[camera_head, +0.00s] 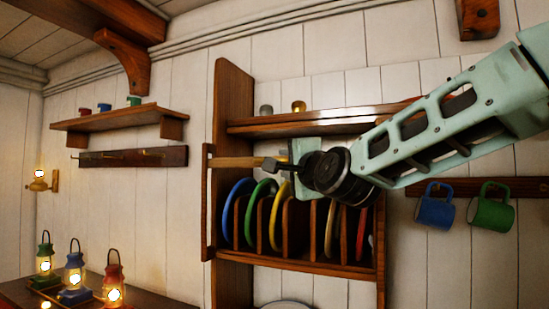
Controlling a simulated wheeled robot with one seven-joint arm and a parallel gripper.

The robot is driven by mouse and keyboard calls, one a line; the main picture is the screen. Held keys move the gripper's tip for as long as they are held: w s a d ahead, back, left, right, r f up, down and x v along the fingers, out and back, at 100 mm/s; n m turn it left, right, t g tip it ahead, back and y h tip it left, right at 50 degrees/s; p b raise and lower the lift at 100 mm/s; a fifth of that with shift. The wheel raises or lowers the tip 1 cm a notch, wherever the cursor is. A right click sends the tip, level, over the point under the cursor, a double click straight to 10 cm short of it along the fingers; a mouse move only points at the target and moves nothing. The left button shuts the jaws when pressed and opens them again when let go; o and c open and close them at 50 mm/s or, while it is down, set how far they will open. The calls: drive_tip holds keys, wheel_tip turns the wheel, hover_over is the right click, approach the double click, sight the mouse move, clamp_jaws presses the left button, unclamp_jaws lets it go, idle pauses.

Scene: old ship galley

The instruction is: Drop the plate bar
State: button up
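A wooden plate rack (234,120) on the wall holds blue (231,212), green (256,215) and yellow (278,218) plates upright between dividers. A light wooden bar (238,162), which looks like the plate bar, runs level above these plates, from a slim upright (206,205) at the rack's left side. My gripper (276,165) is at the visible right end of this bar. Dark finger parts show against the bar, but whether they grip it is unclear. My wrist and arm hide the bar's right part, if it continues, and part of the rack.
A blue mug (434,211) and a green mug (491,212) hang at right below my arm. Lit green, blue and red lanterns (113,285) stand on the counter at lower left. A small shelf (120,117) and a hook rail (130,157) are on the left wall.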

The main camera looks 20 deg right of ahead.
drive_tip(key=w, duration=0.2)
drive_tip(key=w+p, duration=0.1)
drive_tip(key=w, duration=0.2)
drive_tip(key=w+a+r+p, duration=0.1)
drive_tip(key=w, duration=0.1)
drive_tip(key=shift+w, duration=0.4)
clamp_jaws()
